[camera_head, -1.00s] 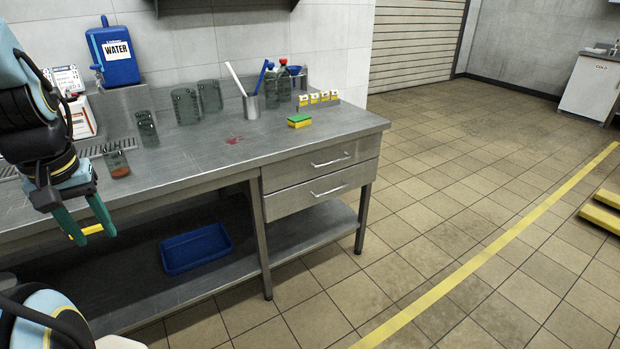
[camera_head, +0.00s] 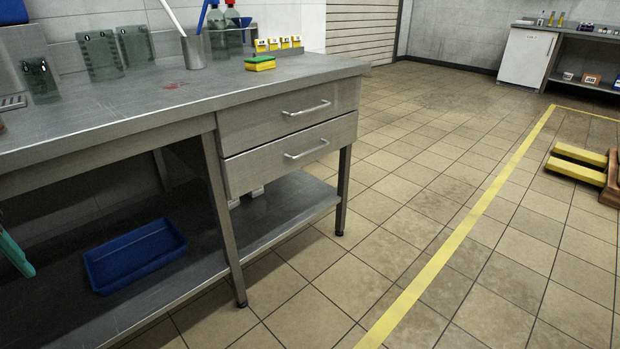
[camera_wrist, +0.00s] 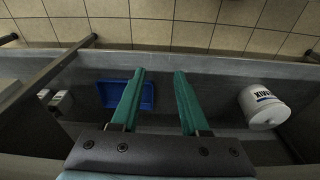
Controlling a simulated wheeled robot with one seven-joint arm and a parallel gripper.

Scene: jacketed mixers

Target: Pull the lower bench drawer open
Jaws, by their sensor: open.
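The lower bench drawer (camera_head: 292,153) is shut, flush under the upper drawer (camera_head: 290,112) at the right end of the steel bench. Its bar handle (camera_head: 306,149) runs across its front. In the head view only part of my green gripper shows at the left edge, well left of the drawers. In the wrist view my gripper (camera_wrist: 158,75) is open, its two green fingers apart with nothing between them. The drawer handle is not clearly seen in the wrist view.
A blue tray (camera_head: 135,255) lies on the bench's lower shelf (camera_head: 285,205). A white tub (camera_wrist: 263,107) is also there in the wrist view. A bench leg (camera_head: 224,220) stands left of the drawers. The tiled floor before the drawers is clear. A yellow-green sponge (camera_head: 260,63) sits on top.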

